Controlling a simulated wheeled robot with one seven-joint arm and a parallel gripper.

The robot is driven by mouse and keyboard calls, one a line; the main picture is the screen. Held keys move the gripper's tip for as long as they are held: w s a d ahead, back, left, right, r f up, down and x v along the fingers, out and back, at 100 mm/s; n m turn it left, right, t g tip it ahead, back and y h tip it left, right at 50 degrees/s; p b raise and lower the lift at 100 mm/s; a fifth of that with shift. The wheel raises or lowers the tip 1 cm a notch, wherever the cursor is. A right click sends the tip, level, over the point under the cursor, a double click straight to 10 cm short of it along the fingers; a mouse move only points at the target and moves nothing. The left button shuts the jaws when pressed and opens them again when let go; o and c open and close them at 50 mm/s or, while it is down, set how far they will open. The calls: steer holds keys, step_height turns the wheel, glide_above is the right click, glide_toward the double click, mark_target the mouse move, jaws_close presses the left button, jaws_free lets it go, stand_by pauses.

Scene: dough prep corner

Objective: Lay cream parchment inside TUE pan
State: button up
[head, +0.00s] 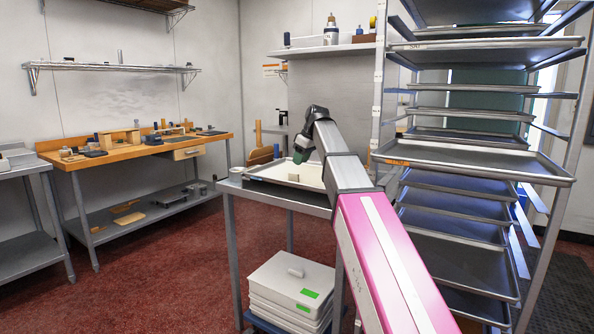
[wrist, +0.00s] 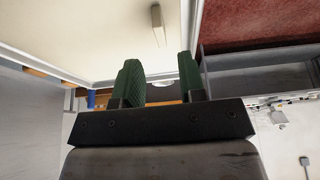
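A shallow metal pan (head: 272,186) rests on the small metal table in the middle of the head view. A cream sheet (head: 312,174) lies flat inside it, and the sheet also fills much of the upper wrist view (wrist: 90,28). A small block (wrist: 157,24) sits on the sheet; it also shows in the head view (head: 293,177). My gripper (head: 301,156) is over the pan, pointing down. In the wrist view its green fingers (wrist: 161,82) are apart with nothing between them. I cannot read a TUE label on the pan.
A tall rack of metal trays (head: 470,156) stands close to the right of my arm. White lidded boxes (head: 290,284) are stacked under the table. A wooden workbench (head: 120,152) with small items stands at the left wall. Red floor (head: 160,275) is clear between.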

steer(key=shift+v, duration=2.35)
